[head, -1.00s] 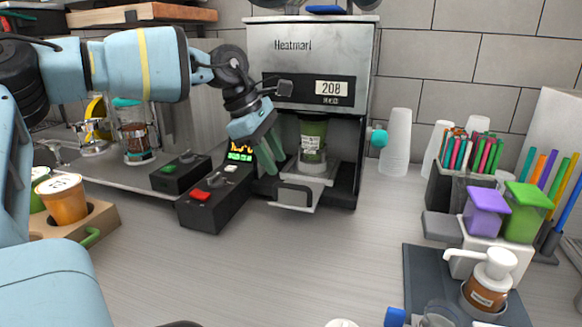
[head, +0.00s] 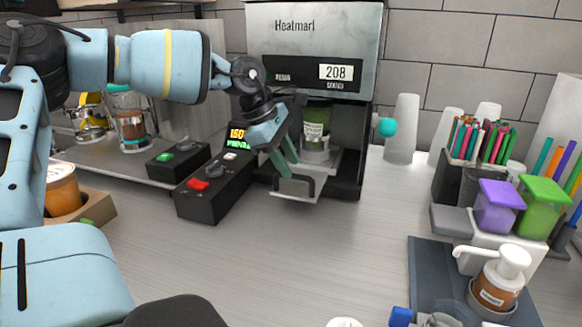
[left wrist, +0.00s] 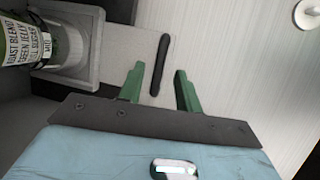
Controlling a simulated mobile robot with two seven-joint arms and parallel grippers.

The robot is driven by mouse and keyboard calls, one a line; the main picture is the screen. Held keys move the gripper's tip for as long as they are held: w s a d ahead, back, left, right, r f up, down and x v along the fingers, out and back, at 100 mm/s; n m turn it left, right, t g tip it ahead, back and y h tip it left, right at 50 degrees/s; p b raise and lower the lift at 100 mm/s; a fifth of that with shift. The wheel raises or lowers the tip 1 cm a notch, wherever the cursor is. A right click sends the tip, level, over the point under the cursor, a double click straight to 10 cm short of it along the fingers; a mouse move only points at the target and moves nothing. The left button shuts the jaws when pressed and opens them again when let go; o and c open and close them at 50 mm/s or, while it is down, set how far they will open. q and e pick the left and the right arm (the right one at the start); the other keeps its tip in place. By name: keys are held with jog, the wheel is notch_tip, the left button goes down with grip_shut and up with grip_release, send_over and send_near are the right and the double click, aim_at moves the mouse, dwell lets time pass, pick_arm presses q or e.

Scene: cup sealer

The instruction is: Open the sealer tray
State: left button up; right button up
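The grey sealer (head: 313,35) marked Heatmarl stands against the wall, its display reading 208. Its light tray (head: 308,190) sits low at the front of the dark opening. A dark green labelled cup (head: 315,128) stands upright in the holder above it. My left gripper (head: 286,166) is at the tray's front, its green fingers partly covering it. In the left wrist view the open fingers (left wrist: 157,76) are on either side of the dark tray handle (left wrist: 161,62), with gaps visible, and the cup (left wrist: 18,42) is at the upper left. My right gripper is out of view.
A control box with a red button (head: 200,185) stands just left of the tray. A teal knob (head: 387,127) sticks out from the sealer's right side. The counter (head: 270,255) in front is clear. A pump bottle (head: 500,275) stands at the right.

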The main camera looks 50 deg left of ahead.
pick_arm(q)
jog(key=shift+x, duration=1.1)
grip_shut()
